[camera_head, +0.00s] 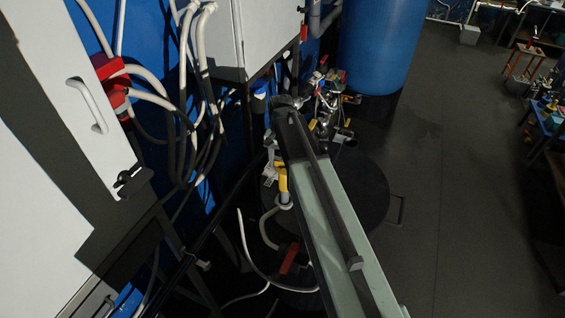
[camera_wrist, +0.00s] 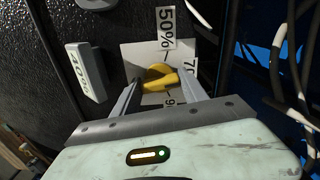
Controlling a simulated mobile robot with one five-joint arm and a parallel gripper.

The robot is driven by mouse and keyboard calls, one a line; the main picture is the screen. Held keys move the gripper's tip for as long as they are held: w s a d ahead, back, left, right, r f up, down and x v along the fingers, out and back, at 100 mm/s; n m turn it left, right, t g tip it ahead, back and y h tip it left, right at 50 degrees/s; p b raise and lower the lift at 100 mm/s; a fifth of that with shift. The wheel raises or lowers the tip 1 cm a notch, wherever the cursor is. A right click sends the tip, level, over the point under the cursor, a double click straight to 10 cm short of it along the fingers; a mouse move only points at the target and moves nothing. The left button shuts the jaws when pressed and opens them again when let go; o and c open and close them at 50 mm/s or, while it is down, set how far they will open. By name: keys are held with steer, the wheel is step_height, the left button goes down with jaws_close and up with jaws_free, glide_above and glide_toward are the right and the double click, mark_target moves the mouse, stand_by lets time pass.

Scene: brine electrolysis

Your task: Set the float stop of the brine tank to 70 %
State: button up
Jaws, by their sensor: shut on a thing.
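In the wrist view, a yellow float stop (camera_wrist: 161,77) sits in front of a pale scale plate (camera_wrist: 133,55) on a dark, rough tank wall. My gripper (camera_wrist: 160,88) has one finger on each side of the stop and is shut on it. A "50%" label (camera_wrist: 167,27) is above the stop. A partly covered label beginning "70" (camera_wrist: 190,68) is to its right, and one beginning "90" (camera_wrist: 168,101) is below. The exact mark at which the stop stands is unclear. In the head view, my arm hides the gripper and stop.
Dark and white cables (camera_wrist: 283,60) hang close on the right. In the head view, a white cabinet (camera_head: 75,90) is at left, a blue barrel (camera_head: 385,45) at the back, and open floor (camera_head: 450,170) at right.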

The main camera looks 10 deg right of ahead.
mark_target(282, 162)
steer(key=shift+m, duration=0.7)
steer(key=o, duration=1.4)
steer(key=shift+d, duration=0.1)
step_height(282, 162, up, 8)
steer(key=p, duration=0.8)
steer(key=shift+f, duration=0.1)
